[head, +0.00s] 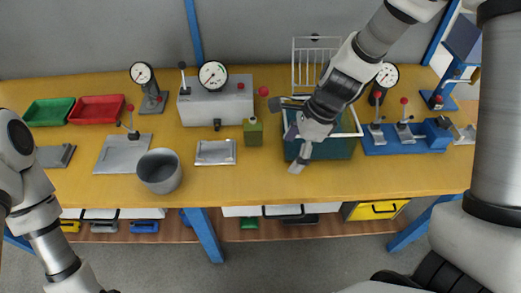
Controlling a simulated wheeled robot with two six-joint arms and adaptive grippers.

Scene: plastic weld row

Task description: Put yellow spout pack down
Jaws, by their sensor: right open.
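An olive-yellow pack with a small green spout on top (252,132) stands upright on the yellow bench, left of the dark green bin. I take it to be the yellow spout pack. My right gripper (292,136) is open, its fingers pointing left and down over the left part of the dark green bin (338,150). A gap shows between the pack and the fingers. My right arm hides part of the bin and the white rack behind it. My left arm runs down the left edge, and its gripper is out of the picture.
A grey pot (159,172), a metal plate (215,152) and a gauge box (216,104) stand left of the pack. Green (49,112) and red (96,109) trays lie far left. A blue lever fixture (405,139) is at right. The bench front below the pack is clear.

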